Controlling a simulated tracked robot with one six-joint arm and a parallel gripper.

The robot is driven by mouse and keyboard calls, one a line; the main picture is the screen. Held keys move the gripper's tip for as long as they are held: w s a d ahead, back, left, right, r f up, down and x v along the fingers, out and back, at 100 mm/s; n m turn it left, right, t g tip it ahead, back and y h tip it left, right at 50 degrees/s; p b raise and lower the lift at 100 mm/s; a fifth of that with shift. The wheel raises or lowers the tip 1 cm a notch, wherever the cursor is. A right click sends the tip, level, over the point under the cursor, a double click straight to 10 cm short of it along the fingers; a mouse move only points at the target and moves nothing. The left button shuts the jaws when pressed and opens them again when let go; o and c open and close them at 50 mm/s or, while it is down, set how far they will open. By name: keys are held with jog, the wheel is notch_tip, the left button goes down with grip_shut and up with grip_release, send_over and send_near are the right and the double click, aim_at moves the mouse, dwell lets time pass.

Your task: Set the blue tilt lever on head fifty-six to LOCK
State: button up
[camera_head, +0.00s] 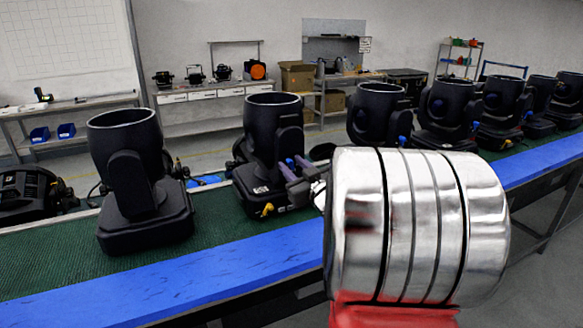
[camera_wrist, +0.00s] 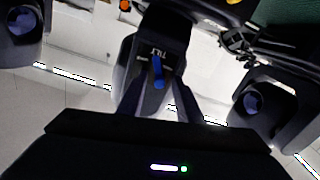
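In the wrist view a short blue lever (camera_wrist: 157,71) stands on a dark panel, under small white lettering that appears upside down and is too small to read surely. My gripper (camera_wrist: 157,93) is open, with one finger on each side of the lever; a gap shows around it, and I cannot tell contact. In the head view my gripper (camera_head: 292,164) reaches the right side of the second black moving head (camera_head: 263,133) from the left, and the lever there is not clearly visible. No head number is readable.
Another black head (camera_head: 135,170) stands at left, and several more (camera_head: 377,110) stand to the right on the green belt (camera_head: 50,260). A blue edge strip (camera_head: 180,290) runs along its front. Behind are workbenches (camera_head: 230,91) and a shelf (camera_head: 461,60).

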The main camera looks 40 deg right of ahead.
jog(key=shift+c, duration=0.4)
grip_shut()
jog(key=shift+a, duration=0.1)
jog(key=shift+m, duration=0.3)
jog(key=shift+s+d+r+m, duration=0.1)
jog(key=shift+d+m, duration=0.15)
jog(key=shift+m, duration=0.25)
jog(key=m, duration=0.2)
jog(key=d+m, duration=0.1)
jog(key=m, duration=0.1)
jog(key=shift+s+r, duration=0.1)
jog(key=shift+s, duration=0.05)
jog(key=shift+s+d+f+m, duration=0.1)
jog(key=shift+d+m, duration=0.15)
jog(key=shift+m, duration=0.8)
jog(key=shift+s+d+f+m, duration=0.1)
jog(key=shift+d+m, duration=0.2)
jog(key=shift+m, duration=0.8)
jog(key=shift+d+m, duration=0.25)
jog(key=shift+m, duration=0.8)
